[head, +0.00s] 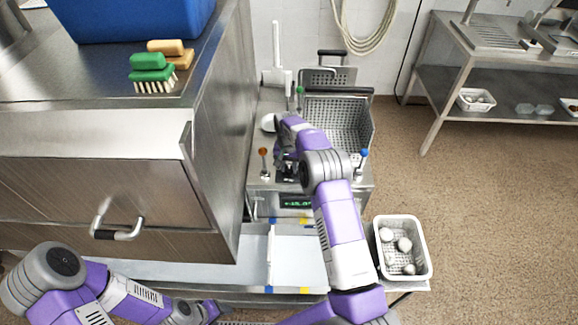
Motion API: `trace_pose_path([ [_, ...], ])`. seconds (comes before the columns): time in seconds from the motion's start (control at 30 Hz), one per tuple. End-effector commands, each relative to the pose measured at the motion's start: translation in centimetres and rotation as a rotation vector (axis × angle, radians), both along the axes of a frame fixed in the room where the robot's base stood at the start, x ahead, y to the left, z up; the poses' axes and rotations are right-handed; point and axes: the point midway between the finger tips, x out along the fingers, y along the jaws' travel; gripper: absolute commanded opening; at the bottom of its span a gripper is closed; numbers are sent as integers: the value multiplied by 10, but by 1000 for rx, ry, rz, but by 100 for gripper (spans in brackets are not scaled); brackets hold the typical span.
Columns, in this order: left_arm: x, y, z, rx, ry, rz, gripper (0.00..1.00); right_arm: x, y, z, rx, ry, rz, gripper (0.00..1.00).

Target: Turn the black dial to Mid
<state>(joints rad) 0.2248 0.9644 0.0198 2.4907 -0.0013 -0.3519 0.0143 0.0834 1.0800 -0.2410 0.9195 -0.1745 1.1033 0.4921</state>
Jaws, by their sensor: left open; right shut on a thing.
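The black dial (287,178) sits on the front top of the steel fryer unit, between an orange-knobbed lever (263,160) and a blue-knobbed lever (363,158). My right gripper (286,165) reaches down over it and is shut on it. The gripper and wrist cover most of the dial, so its pointer and any Mid mark cannot be read. A small green-lit display (296,203) shows on the front face below; its text is too small to read. My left gripper (222,312) is low at the bottom edge, open, away from the dial and only partly seen.
A perforated fryer basket (338,122) stands behind my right arm. A white basket with several pale round items (427,262) is at the right. A steel counter at the left holds brushes (150,68) and a blue bin (130,18). Floor at the right is free.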

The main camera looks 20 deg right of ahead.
Motion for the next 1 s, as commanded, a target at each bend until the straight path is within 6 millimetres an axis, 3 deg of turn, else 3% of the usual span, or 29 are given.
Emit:
trace_pose_path([
  [0.03, 0, 0, 0, 0, 0, 0, 55, 1, 0, 1, -1, -3, 0, 5],
  [0.07, 0, 0, 0, 0, 0, 0, 55, 1, 0, 1, -1, -3, 0, 37],
  [0.23, 0, 0, 0, 0, 0, 0, 55, 0, 0, 1, -1, -2, 1, 61],
  [0.57, 0, 0, 1, 0, 0, 0, 55, 0, 0, 5, 0, -1, 1, 61],
  [1.0, 0, 0, 10, 0, 0, 0, 55, 2, 1, 70, -1, -3, 1, 61],
])
